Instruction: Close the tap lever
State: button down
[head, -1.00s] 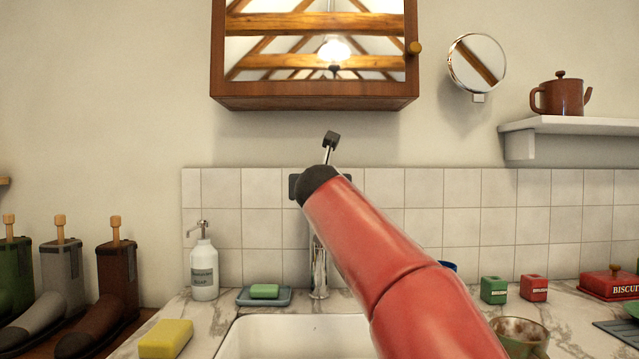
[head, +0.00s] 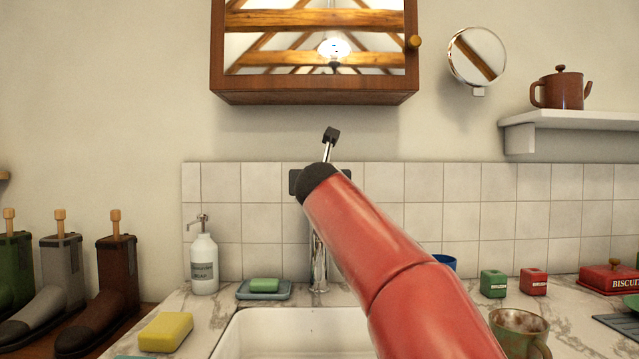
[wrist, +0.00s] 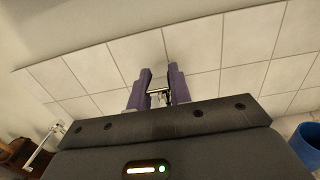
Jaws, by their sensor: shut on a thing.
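The chrome tap (head: 319,268) stands at the back of the white sink, its upper part hidden behind my red arm. Its lever (head: 328,152) is a thin metal rod with a dark end, sticking up above my wrist and tilted slightly right. In the wrist view, my gripper (wrist: 159,76) has its two purple fingers close together around a small shiny part of the lever (wrist: 157,97). The exact contact is too small to make out. In the head view my fingers are hidden behind my arm.
A soap bottle (head: 204,265) and a green soap on a dish (head: 264,286) stand left of the tap. A blue cup (head: 445,262) and a mug (head: 519,331) stand right of it. A mirrored cabinet (head: 315,98) hangs above the lever.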

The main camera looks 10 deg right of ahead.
jog(key=shift+f+b, duration=0.35)
jog(key=shift+r+t, duration=0.1)
jog(key=shift+t, duration=0.2)
jog(key=c, duration=1.3)
grip_release()
jog(key=shift+s, duration=0.1)
jog(key=b+v, duration=0.1)
jog(key=v, duration=0.6)
jog(key=shift+s+a, duration=0.15)
jog(key=shift+s, duration=0.25)
